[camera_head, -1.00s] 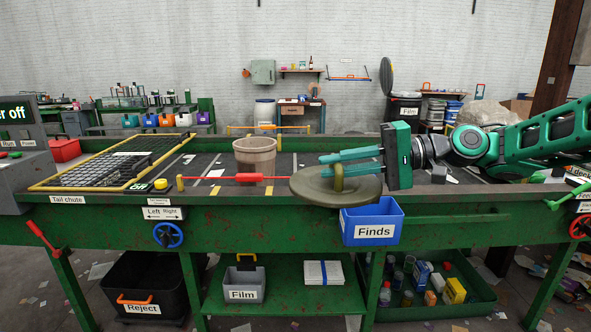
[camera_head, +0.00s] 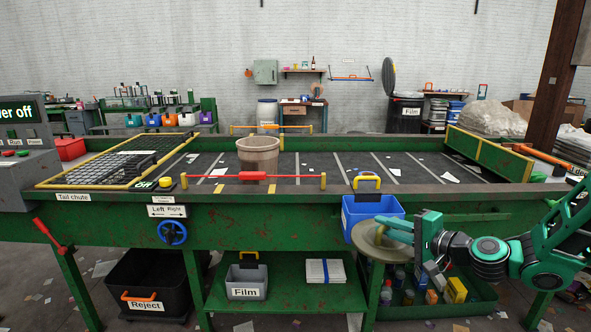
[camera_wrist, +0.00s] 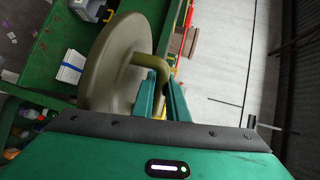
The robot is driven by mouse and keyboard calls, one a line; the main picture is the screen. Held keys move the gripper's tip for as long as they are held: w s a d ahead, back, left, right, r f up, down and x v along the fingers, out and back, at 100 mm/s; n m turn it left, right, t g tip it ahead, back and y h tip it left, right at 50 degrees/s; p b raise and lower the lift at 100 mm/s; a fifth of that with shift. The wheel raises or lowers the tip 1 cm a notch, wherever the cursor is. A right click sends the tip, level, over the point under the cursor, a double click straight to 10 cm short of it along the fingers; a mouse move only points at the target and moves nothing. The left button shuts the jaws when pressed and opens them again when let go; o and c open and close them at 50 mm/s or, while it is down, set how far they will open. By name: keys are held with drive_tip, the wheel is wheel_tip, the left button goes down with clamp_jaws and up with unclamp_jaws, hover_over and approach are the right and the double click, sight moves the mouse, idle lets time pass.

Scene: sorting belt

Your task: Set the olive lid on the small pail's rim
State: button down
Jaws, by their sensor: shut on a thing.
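The small pail (camera_head: 258,157), brownish and open-topped, stands upright on the dark belt behind the red bar. The olive lid (camera_head: 372,246) is a round disc, held away from the pail, lower and to its right, in front of the table's front edge. My gripper (camera_head: 388,228) is shut on the lid's bent handle. In the wrist view my gripper's fingers (camera_wrist: 160,88) close around the handle (camera_wrist: 150,61), and the lid (camera_wrist: 106,72) fills the upper middle. The pail cannot be made out there.
A blue bin (camera_head: 351,215) hangs at the table's front edge behind the lid, its label hidden. A red bar (camera_head: 270,176) on yellow posts stands before the pail. A yellow-edged grate (camera_head: 95,168) lies left. The belt right of the pail is clear except scraps.

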sight(398, 243)
drive_tip(key=w+d+f+m+h, duration=0.1)
drive_tip(key=d+f, duration=0.1)
drive_tip(key=w+d+f+m+t+h, duration=0.1)
drive_tip(key=f+h, duration=0.1)
drive_tip(key=f, duration=0.1)
drive_tip(key=w+d+f+m+t+h, duration=0.1)
drive_tip(key=d+f, duration=0.1)
drive_tip(key=shift+w+d+f+m, duration=0.2)
drive_tip(key=shift+d+f+m, duration=0.15)
drive_tip(key=shift+f+m, duration=0.05)
drive_tip(key=shift+s+r, duration=0.1)
